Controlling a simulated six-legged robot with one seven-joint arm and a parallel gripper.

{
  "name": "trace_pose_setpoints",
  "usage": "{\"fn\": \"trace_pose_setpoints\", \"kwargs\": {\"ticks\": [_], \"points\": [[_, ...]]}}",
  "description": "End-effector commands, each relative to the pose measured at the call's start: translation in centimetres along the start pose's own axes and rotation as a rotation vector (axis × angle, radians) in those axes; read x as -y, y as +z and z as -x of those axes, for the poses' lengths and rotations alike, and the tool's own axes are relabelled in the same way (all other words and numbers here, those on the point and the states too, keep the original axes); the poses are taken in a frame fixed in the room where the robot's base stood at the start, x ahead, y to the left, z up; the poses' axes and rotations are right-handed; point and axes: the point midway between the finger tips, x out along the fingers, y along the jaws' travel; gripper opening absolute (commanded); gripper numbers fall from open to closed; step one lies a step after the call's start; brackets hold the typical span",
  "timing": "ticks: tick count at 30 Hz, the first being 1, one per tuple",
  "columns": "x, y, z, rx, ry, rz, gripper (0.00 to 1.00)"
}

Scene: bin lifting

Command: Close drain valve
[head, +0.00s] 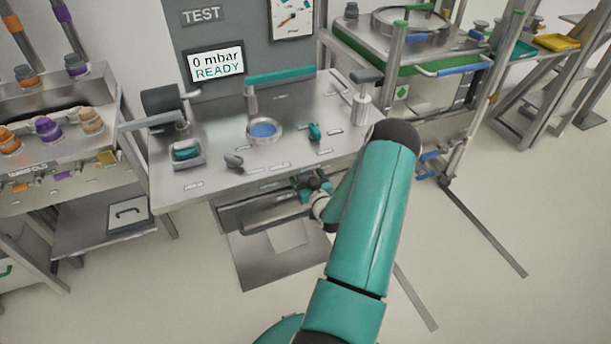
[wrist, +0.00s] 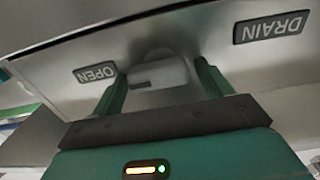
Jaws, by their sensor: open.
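The drain valve (wrist: 158,72) is a pale grey rounded handle on a steel panel in the wrist view. A DRAIN label (wrist: 271,27) is at its upper right and an OPEN label (wrist: 95,72) at its left, both upside down in the picture. My gripper (wrist: 162,82) is open, with one green finger on each side of the handle. I cannot tell whether the fingers touch it. In the head view my gripper (head: 314,187) is at the front edge of the steel bench (head: 215,185), and the valve cannot be made out there.
The bench top carries a blue round port (head: 264,130), a grey knob (head: 234,160), a teal knob (head: 314,131) and a teal bar (head: 288,76). A screen (head: 216,63) reads 0 mbar READY. Other stations stand left and right; the front floor is clear.

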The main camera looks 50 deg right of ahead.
Motion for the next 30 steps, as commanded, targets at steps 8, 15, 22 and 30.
{"fn": "trace_pose_setpoints", "kwargs": {"ticks": [8,15,22,30], "points": [[0.0,0.03,0.02,0.001,0.0,0.0,0.62],[0.01,0.03,0.04,0.001,0.0,0.0,0.34],[0.04,0.06,0.05,0.002,0.0,0.028,0.34],[0.26,0.01,0.01,0.003,-0.002,0.162,0.34]]}}
